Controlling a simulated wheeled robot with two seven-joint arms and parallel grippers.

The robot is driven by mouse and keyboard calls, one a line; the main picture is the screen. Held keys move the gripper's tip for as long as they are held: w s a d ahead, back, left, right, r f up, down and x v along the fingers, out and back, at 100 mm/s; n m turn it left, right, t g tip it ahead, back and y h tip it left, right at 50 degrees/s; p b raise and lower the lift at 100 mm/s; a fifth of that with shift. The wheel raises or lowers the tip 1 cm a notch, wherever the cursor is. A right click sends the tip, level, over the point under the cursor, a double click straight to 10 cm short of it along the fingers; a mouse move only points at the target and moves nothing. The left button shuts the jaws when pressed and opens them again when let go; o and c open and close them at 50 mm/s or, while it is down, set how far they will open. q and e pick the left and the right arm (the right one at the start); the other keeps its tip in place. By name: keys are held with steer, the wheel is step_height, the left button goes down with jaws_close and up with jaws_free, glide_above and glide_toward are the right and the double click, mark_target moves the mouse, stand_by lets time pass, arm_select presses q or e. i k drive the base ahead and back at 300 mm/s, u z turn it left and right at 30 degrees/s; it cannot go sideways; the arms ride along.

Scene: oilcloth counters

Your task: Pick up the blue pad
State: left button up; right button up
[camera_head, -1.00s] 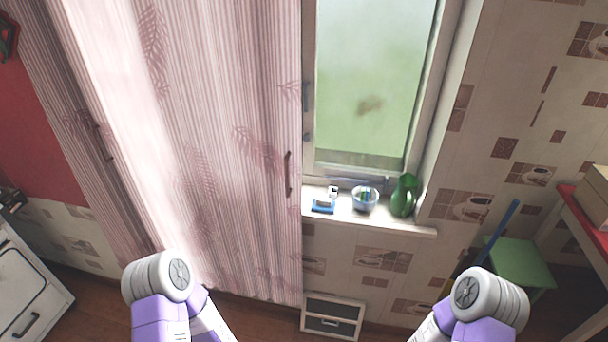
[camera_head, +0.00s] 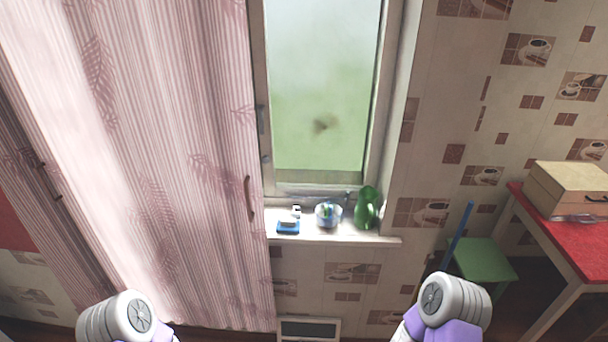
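A small blue pad (camera_head: 288,228) lies on the white windowsill (camera_head: 340,239), at its left end beside the striped cabinet. A small whitish item (camera_head: 294,215) sits on it or just behind it; I cannot tell which. Parts of my two arms show at the bottom edge, left and right, well short of the sill. Neither gripper is in view.
A bowl with blue and green contents (camera_head: 328,214) and a green jug (camera_head: 367,208) stand right of the pad on the sill. A tall striped cabinet (camera_head: 150,150) fills the left. A green stool (camera_head: 482,259) and a red table (camera_head: 560,232) with a box (camera_head: 572,188) stand at right.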

mark_target(285, 225)
steer(key=k, duration=0.3)
steer(key=u, duration=1.15)
steer(key=i, duration=0.9)
steer(key=z, duration=0.25)
